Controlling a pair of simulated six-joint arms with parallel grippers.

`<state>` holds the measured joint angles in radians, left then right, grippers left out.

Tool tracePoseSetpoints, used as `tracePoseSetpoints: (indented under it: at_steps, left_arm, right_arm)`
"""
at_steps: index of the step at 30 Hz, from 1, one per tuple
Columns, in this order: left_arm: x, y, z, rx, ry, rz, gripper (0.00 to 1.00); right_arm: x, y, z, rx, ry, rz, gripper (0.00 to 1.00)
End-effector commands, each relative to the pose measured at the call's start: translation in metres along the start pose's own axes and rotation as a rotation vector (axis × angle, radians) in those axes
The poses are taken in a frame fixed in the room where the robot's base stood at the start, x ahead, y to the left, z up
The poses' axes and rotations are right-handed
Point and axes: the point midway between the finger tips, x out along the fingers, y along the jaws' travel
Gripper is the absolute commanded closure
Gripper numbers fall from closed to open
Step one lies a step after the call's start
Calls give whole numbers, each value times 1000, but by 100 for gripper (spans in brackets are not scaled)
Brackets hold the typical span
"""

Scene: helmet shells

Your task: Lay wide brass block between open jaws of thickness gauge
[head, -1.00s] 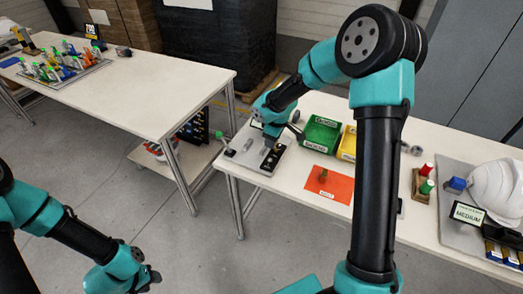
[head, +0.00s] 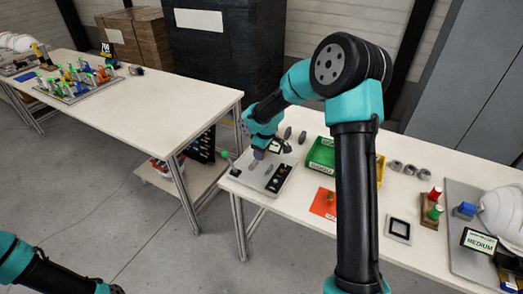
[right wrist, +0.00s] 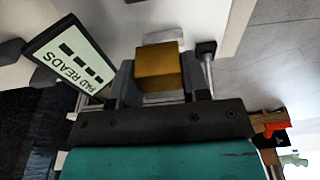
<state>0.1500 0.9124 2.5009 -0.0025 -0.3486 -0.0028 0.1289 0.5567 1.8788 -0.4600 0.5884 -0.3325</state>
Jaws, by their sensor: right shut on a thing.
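My right gripper (head: 261,153) is low over the grey plate of the thickness gauge (head: 256,179) on the right-hand table. In the right wrist view the gripper (right wrist: 160,85) is shut on the wide brass block (right wrist: 160,62), which sits between its fingers. The gauge's display, marked "PAD READS" (right wrist: 68,60), stands left of the gripper there. A thin post with a black top (right wrist: 207,60) stands right of the block. The gauge's jaws cannot be made out clearly. My left gripper (head: 115,289) is at the bottom edge, mostly cut off.
A black holder with round places (head: 277,181) lies on the plate's right part.

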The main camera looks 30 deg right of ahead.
Motion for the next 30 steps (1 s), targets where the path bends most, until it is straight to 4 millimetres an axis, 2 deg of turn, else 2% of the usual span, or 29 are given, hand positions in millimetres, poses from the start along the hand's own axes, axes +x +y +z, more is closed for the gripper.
tracePoseSetpoints:
  at_steps: [18, 30]
  left_arm:
    - [0, 0, 0, 0, 0, 0, 57]
    - [0, 0, 0, 0, 0, 0, 57]
  right_arm:
    - [53, 0, 8, 0, -1, 0, 88]
    - [62, 0, 9, 0, 2, 1, 88]
